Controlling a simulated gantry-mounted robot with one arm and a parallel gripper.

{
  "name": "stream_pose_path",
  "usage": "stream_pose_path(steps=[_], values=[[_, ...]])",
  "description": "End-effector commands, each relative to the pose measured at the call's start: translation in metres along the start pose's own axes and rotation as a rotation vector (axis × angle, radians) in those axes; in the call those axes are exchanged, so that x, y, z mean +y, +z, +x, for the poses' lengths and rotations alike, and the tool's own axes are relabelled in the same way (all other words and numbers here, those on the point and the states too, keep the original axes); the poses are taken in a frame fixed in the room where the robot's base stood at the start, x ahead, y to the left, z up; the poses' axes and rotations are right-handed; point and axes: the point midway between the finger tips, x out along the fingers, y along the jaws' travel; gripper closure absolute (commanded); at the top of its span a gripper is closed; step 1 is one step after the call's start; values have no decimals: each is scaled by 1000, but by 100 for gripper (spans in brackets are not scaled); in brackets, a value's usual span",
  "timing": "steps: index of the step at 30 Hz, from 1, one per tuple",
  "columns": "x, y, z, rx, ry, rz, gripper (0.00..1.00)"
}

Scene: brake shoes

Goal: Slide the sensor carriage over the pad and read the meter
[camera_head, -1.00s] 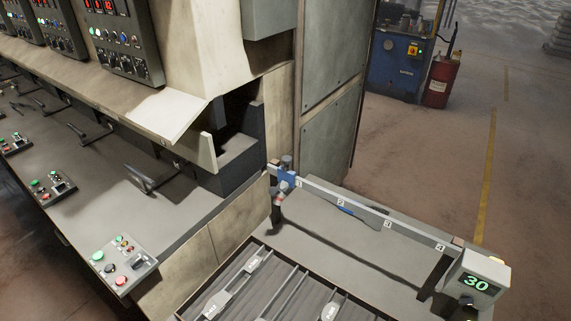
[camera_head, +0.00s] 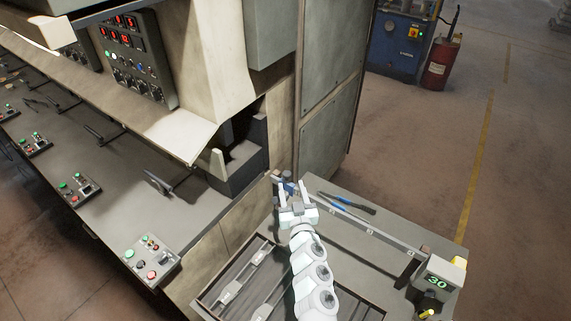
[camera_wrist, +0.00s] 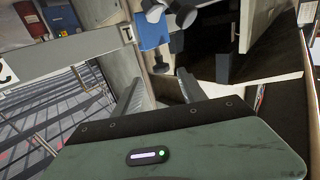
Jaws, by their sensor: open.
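The blue sensor carriage (camera_head: 289,187) sits at the left end of the numbered rail (camera_head: 385,238). It also shows in the wrist view (camera_wrist: 150,28), with a dark knob beside it, near the rail's "1" mark. My gripper (camera_head: 295,191) is open, its two fingers pointing at the carriage; in the wrist view the fingers (camera_wrist: 160,82) are spread, with the carriage beyond them and nothing held. Their exact distance from it is hard to tell. The meter (camera_head: 437,283) at the rail's right end reads 30. I cannot clearly make out the pad; my arm hides part of the bench.
A flat dark tool with a blue handle (camera_head: 346,203) lies behind the rail. A tray (camera_head: 205,300) with tagged parts is at the front. A machine with a console (camera_head: 152,260) stands left. Open floor lies to the right.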

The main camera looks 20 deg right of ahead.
Motion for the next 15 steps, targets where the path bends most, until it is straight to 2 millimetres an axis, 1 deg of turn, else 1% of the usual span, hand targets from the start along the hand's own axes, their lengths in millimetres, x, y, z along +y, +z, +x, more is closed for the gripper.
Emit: stream_pose_path(steps=[15], values=[[0,3,64,2,-1,2,51]])
